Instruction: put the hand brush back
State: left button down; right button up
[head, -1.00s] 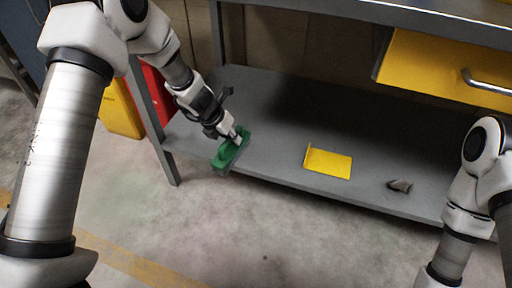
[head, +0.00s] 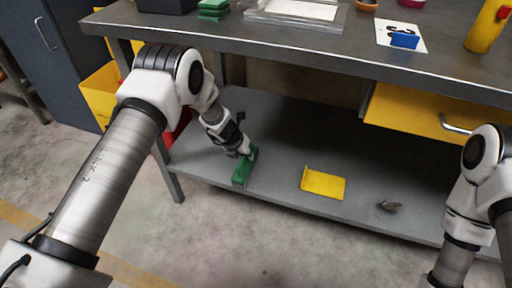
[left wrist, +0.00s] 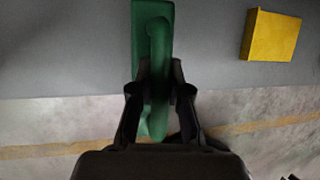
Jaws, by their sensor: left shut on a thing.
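The green hand brush (head: 241,173) is at the front edge of the lower shelf, left of the yellow dustpan-like piece. My left gripper (head: 247,153) is shut on its handle. In the left wrist view the brush (left wrist: 153,45) lies lengthwise between the two fingers (left wrist: 158,95), over the grey shelf surface. I cannot tell whether the brush touches the shelf. My right gripper is outside the frames; only my right arm shows.
The lower shelf (head: 285,130) holds a yellow angled piece (head: 323,184) and a small grey lump (head: 389,205). A yellow drawer (head: 420,112) hangs under the tabletop (head: 300,50). On top are green blocks (head: 213,9), a tray (head: 296,14) and a blue item on a white card (head: 404,39).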

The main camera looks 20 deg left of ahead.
aim_at(256, 153)
pick_arm(q)
jog(key=w, duration=0.1)
jog(key=w+d, duration=0.1)
jog(key=w, duration=0.1)
jog(key=w+d, duration=0.1)
jog(key=shift+w+f, duration=0.2)
jog(key=shift+f, duration=0.15)
jog(key=shift+w+d+f+b, duration=0.1)
jog(key=shift+f+b, duration=0.9)
jog(key=shift+f, duration=0.7)
jog(key=shift+f, duration=0.2)
jog(key=c, duration=1.1)
grip_release()
jog(key=shift+r, duration=0.1)
